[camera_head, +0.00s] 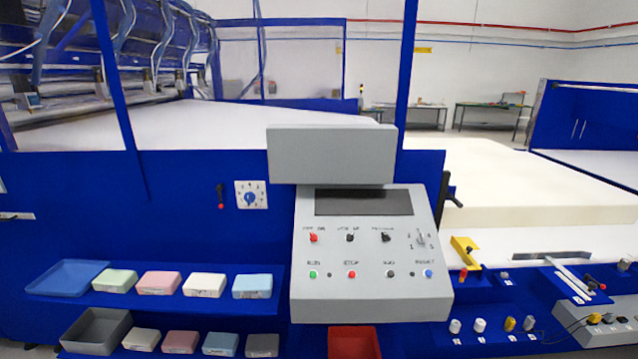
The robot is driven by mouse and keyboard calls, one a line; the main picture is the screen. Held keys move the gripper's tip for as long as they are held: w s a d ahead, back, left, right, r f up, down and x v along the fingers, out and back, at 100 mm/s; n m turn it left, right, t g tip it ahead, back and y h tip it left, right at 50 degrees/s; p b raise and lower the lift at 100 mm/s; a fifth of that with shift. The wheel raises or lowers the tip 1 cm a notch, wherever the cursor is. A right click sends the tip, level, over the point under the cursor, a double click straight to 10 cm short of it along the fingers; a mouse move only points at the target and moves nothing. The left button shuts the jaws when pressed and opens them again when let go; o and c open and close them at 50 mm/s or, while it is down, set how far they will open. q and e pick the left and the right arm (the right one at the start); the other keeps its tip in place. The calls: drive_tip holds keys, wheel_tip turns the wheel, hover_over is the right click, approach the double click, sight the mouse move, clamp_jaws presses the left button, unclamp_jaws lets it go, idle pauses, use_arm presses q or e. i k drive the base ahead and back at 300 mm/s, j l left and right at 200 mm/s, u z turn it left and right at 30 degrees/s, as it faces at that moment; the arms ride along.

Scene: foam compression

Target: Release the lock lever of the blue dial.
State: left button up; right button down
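The blue dial (250,198) sits on a white square plate on the blue machine panel, left of the grey control console. A small lock lever (221,196) is mounted on the panel just left of the dial plate. It is black with a red tip, and it hangs roughly upright with the red tip at the bottom. The markings around the dial are too small to read. Neither of my grippers shows in the head view.
The grey control console (370,300) with buttons and a dark screen stands right of the dial. Shelves below hold foam blocks (160,283), a blue tray (68,278) and a grey bin (97,330). A red bin (353,343) is below the console. The panel around the dial is clear.

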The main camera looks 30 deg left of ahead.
sight(221, 186)
drive_tip(key=u, duration=1.75)
